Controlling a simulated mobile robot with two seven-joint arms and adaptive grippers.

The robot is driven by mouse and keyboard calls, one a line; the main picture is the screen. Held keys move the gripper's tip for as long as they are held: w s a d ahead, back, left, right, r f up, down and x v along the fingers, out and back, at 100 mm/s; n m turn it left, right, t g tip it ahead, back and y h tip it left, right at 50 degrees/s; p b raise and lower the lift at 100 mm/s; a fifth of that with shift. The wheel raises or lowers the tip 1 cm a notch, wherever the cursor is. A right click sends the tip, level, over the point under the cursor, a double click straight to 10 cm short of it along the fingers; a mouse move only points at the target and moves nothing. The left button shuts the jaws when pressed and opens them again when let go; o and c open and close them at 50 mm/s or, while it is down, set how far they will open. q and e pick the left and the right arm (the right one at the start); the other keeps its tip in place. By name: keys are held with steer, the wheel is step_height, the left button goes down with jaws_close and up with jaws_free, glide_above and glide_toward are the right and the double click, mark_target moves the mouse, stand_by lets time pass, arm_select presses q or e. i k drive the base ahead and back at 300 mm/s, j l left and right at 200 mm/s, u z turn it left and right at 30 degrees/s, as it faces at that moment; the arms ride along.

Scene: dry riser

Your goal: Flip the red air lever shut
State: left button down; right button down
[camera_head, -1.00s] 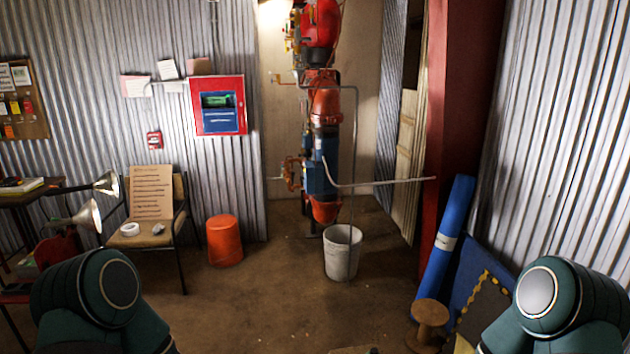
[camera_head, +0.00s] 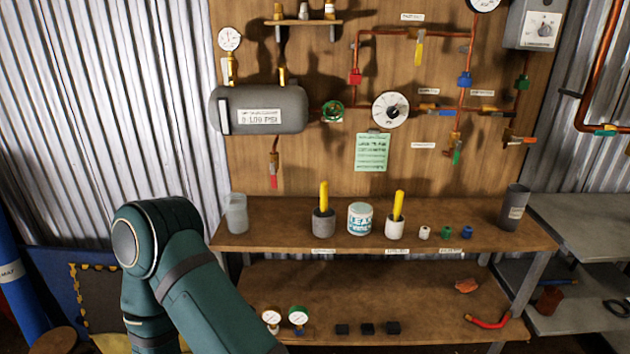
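A lever with a red handle (camera_head: 273,181) hangs straight down on a short brass valve below the grey tank (camera_head: 265,110) on the wooden panel. Other levers on the panel are a yellow one (camera_head: 419,50) pointing down at the top, a blue one (camera_head: 440,112) lying level, a green one (camera_head: 457,156) pointing down, and an orange-red one (camera_head: 522,139) lying nearly level at the right. No lever carries a label I can read. Neither of my grippers is in view. Only a green link of one of my arms shows at the lower left, apart from the panel.
A wooden bench (camera_head: 285,210) below the panel holds a clear cup (camera_head: 236,213), a white tub (camera_head: 360,218) and yellow-handled brushes in pots. A lower shelf (camera_head: 415,290) holds small gauges and black blocks. Grey shelves (camera_head: 590,225) stand at the right.

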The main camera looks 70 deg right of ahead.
mark_target(274, 176)
steer(key=k+z, duration=0.1)
steer(key=z, duration=1.4)
steer(key=i+j+z, duration=0.1)
steer(key=z, duration=0.4)
